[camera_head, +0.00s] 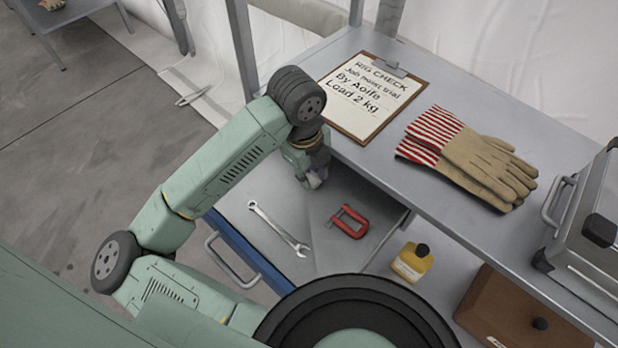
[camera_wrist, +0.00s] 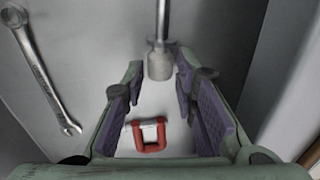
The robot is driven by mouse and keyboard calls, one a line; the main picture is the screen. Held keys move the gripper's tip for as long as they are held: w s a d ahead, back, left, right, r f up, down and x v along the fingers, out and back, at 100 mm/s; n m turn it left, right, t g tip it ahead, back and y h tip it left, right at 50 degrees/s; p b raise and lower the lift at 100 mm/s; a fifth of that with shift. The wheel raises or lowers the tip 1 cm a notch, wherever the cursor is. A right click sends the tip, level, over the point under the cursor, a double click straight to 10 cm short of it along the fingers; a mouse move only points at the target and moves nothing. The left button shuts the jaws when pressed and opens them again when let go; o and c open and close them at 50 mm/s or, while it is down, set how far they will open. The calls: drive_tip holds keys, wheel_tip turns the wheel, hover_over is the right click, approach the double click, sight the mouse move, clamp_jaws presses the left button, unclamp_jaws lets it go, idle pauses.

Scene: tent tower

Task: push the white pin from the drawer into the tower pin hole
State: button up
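My gripper (camera_head: 313,180) is over the open drawer (camera_head: 238,248), pointing down. In the wrist view my gripper (camera_wrist: 158,92) is open, with a gap between its purple pads. A pale grey rod with a thick cylindrical end (camera_wrist: 160,62) lies ahead, its end near the gap between the fingertips. It may be the white pin, but I cannot tell for sure; in the head view my gripper seems to hide it. A red shackle (camera_head: 348,221) lies in the drawer and shows between the fingers in the wrist view (camera_wrist: 149,147). The tower pin hole is not in view.
A spanner (camera_head: 278,228) lies in the drawer, left of the shackle. The bench top (camera_head: 440,80) above holds a clipboard (camera_head: 372,95), striped gloves (camera_head: 470,155) and a metal case (camera_head: 590,240). A yellow bottle (camera_head: 412,262) and a brown box (camera_head: 515,310) stand below.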

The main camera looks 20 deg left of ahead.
drive_tip(key=shift+w+f, duration=0.15)
drive_tip(key=shift+f, duration=0.8)
clamp_jaws()
